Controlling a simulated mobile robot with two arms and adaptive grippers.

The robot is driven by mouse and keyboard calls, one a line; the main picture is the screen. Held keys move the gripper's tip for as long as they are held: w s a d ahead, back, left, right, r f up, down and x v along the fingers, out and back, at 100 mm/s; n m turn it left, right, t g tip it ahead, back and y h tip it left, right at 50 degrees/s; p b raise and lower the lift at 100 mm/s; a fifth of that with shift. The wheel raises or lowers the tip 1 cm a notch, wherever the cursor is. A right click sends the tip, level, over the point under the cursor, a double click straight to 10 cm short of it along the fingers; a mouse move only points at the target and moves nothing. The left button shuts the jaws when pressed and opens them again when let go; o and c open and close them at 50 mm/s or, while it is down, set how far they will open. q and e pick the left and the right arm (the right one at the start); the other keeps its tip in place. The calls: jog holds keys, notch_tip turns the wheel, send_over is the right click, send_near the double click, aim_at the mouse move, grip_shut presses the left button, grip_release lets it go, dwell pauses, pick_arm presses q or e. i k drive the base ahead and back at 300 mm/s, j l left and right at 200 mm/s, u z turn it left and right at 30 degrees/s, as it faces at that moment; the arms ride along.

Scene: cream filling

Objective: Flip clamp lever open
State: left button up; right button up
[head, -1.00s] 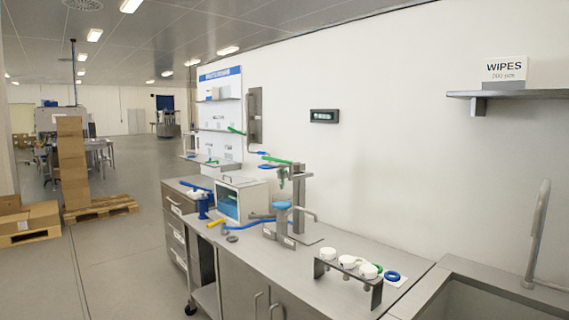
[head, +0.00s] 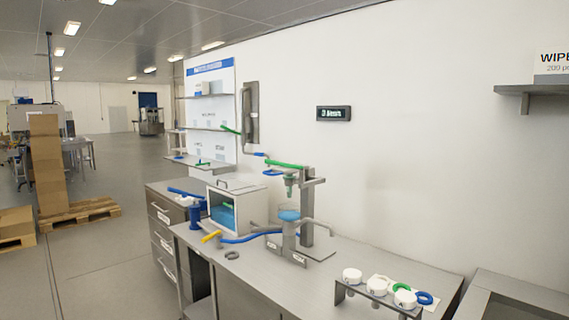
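A filling stand with a grey column (head: 307,212) stands on the steel counter against the wall. A green handle (head: 287,164) and a short blue lever (head: 273,172) are at its top. A green-tipped nozzle (head: 290,182) points down above a blue-topped cylinder (head: 289,215) in a grey holder (head: 287,244). A bent grey bar (head: 318,222) reaches right from the holder. A long blue bar (head: 245,239) with a yellow end (head: 211,237) lies to its left. I cannot tell which of these is the clamp lever. Neither of my grippers is in view.
A glass-fronted box (head: 226,208) and a blue hand-levered device (head: 195,212) stand left of the stand. A rack with several white-capped jars (head: 378,286) is at front right. Bare counter (head: 355,250) lies between. The floor (head: 110,260) left is open.

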aim_at(271, 162)
jog(key=i+j+z, duration=0.2)
jog(key=z, duration=0.55)
jog(key=i+j+z, duration=0.15)
jog(key=j, duration=0.25)
jog(key=i+j+z, duration=0.15)
jog(key=j, duration=0.25)
jog(key=i+j+z, duration=0.1)
jog(key=j, duration=0.3)
jog(key=i+j+z, duration=0.15)
jog(key=j, duration=0.3)
jog(key=i+j+z, duration=0.15)
jog(key=j, duration=0.3)
jog(key=i+j, duration=0.1)
jog(key=j, duration=0.5)
jog(key=i+j, duration=0.1)
jog(key=j, duration=0.5)
jog(key=i+j, duration=0.1)
jog(key=j, duration=0.5)
jog(key=i+j, duration=0.1)
jog(key=j, duration=0.5)
